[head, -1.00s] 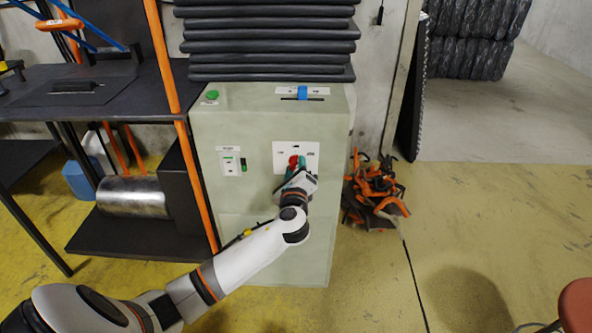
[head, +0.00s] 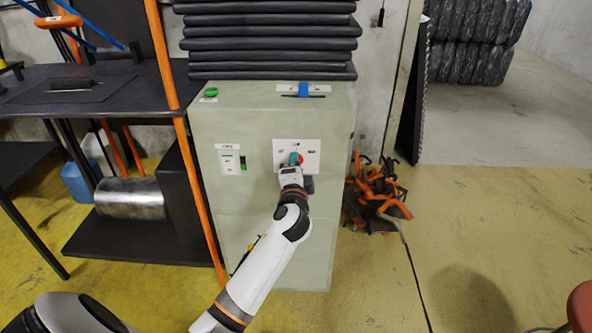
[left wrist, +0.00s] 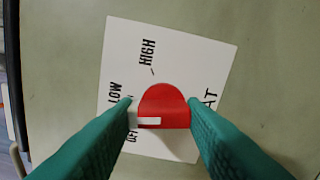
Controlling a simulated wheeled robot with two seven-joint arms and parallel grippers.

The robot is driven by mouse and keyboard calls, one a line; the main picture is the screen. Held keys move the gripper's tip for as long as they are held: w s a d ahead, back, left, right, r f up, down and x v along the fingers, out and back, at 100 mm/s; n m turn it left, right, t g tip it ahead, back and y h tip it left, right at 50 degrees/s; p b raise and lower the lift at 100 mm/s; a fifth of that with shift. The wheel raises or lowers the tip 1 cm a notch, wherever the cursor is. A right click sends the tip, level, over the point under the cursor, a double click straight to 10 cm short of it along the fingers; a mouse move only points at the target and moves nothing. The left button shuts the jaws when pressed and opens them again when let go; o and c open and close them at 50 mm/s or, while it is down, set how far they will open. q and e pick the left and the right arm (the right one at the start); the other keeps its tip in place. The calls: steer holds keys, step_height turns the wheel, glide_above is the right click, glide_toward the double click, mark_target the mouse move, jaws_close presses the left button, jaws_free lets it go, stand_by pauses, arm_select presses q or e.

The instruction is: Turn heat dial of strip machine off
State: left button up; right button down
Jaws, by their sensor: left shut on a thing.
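The heat dial (left wrist: 165,105) is a red knob with a white stripe, on a white plate (left wrist: 185,60) lettered HIGH, LOW, OFF and, partly hidden, HEAT. In the left wrist view its stripe lies toward the left side, by the LOW and OFF lettering; the exact setting is hard to tell. My left gripper (left wrist: 160,112) has its teal fingers closed on both sides of the dial. The pale green strip machine (head: 230,118) stands upright. My right gripper is not in view.
A green button (head: 211,92), a blue slider (head: 303,90) and a small switch panel (head: 230,162) are on the machine. A dark workbench (head: 90,90) with an orange post stands at left. Orange clutter (head: 377,195) lies at right.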

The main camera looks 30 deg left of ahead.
arm_select(q)
steer(key=shift+f+n+b, duration=0.15)
steer(key=shift+n+b, duration=0.5)
steer(key=shift+n, duration=4.05)
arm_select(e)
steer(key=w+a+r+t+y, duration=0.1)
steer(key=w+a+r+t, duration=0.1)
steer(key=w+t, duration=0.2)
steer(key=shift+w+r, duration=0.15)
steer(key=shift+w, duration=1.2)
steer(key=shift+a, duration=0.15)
arm_select(q)
steer(key=o, duration=1)
